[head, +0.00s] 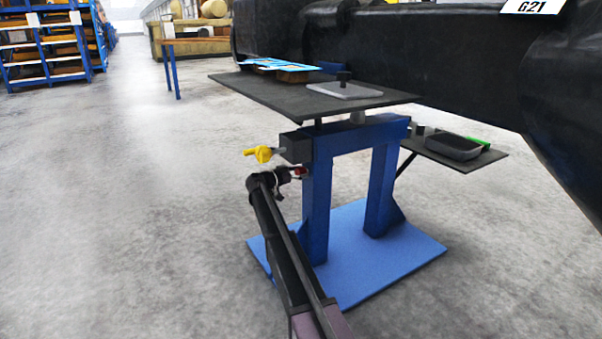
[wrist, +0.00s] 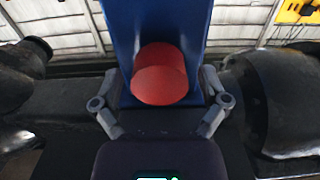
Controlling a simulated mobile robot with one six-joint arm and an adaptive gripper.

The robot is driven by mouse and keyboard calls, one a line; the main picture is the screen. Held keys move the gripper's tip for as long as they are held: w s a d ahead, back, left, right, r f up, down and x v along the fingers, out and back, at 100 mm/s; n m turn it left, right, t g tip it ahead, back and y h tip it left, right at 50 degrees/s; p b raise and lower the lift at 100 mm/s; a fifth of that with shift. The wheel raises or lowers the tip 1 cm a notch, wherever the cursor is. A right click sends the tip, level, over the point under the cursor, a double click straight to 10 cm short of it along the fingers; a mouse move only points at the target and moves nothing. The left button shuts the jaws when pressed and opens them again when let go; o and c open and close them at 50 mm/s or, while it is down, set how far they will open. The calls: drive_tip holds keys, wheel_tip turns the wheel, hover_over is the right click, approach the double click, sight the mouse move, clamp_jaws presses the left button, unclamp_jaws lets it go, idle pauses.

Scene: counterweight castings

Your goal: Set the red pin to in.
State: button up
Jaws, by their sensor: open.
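The red pin (wrist: 160,78) shows in the wrist view as a short round red knob with its end face toward the camera, in front of a blue post. In the head view a small part of the red pin (head: 298,171) shows on the left side of the blue stand (head: 318,205), below a dark block. My gripper (head: 285,175) is close to it in the head view. In the wrist view the two grey fingers are spread on either side of the pin, with a gap to each side. The pin's shaft is hidden behind its knob.
A yellow handle (head: 262,154) sticks out left from the dark block (head: 296,146), just above my gripper. A dark tabletop (head: 270,92) overhangs the stand. A dark side shelf (head: 460,160) holds a tray. The floor to the left is clear.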

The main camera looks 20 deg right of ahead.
drive_tip(key=s+a, duration=0.2)
drive_tip(key=a, duration=0.9)
drive_tip(key=shift+a, duration=0.25)
drive_tip(key=shift+s, duration=0.2)
